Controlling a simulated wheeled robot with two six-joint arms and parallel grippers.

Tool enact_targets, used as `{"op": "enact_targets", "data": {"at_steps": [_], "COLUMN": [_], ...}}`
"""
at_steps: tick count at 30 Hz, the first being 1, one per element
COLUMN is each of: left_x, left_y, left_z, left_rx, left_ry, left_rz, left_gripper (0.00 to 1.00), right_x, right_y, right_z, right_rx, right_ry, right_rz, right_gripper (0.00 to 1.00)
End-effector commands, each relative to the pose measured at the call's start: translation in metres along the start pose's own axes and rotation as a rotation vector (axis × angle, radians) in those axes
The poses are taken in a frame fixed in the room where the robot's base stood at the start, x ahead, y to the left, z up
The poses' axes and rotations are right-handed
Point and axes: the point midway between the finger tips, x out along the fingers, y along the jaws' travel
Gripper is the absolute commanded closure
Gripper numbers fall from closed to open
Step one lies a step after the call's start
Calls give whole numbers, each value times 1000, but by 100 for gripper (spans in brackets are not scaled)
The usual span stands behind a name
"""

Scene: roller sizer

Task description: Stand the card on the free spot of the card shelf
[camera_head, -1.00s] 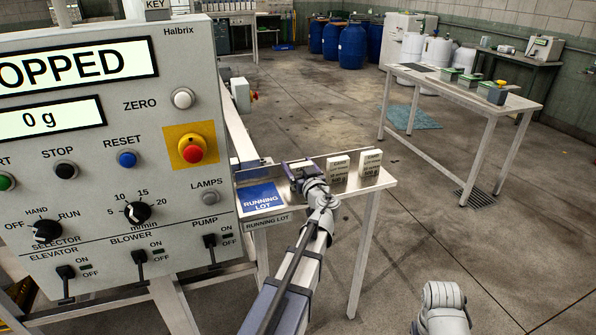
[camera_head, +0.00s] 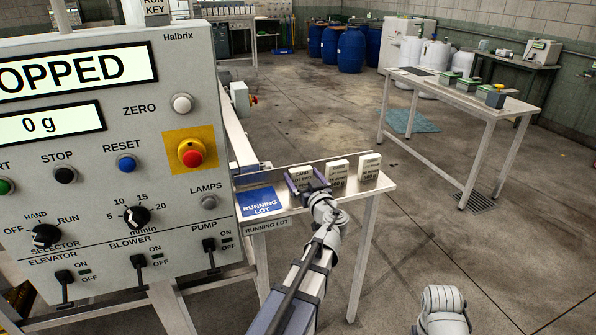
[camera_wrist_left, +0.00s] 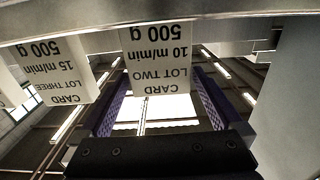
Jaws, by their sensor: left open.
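My left gripper (camera_head: 307,182) is open, with one finger on each side of the leftmost upright card (camera_head: 302,177). In the left wrist view this card (camera_wrist_left: 158,62) reads LOT TWO, upside down, between the purple fingers (camera_wrist_left: 160,112). I see no firm grip on it. Two more white cards, a middle one (camera_head: 338,172) and a right one (camera_head: 369,168), stand to its right on the metal shelf (camera_head: 385,182). The middle card reads LOT THREE in the wrist view (camera_wrist_left: 62,70). A flat blue RUNNING LOT plate (camera_head: 261,201) lies bare at the shelf's left end. My right gripper is out of frame.
A large grey control panel (camera_head: 120,205) with buttons and switches stands close at the left of the shelf. A work table (camera_head: 455,95) and blue drums (camera_head: 351,49) are farther back. The floor (camera_head: 490,255) to the right is clear.

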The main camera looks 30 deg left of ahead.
Motion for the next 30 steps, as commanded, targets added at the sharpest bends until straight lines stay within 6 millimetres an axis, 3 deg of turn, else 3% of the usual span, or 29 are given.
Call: {"op": "enact_targets", "data": {"at_steps": [3,10,15,26,30], "left_x": [-29,-62,-72,-75,-92], "left_y": [-2,-1,-1,0,0], "left_z": [0,0,0,2,28], "left_rx": [0,0,0,5,71], "left_ry": [0,0,0,-9,-131], "left_rz": [3,2,0,-4,-33], "left_gripper": [0,0,0,0,0], "right_x": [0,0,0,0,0], "right_y": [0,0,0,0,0], "right_z": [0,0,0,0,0], "right_rx": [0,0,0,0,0], "right_ry": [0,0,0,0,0], "right_rz": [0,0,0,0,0], "right_gripper": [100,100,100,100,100]}}
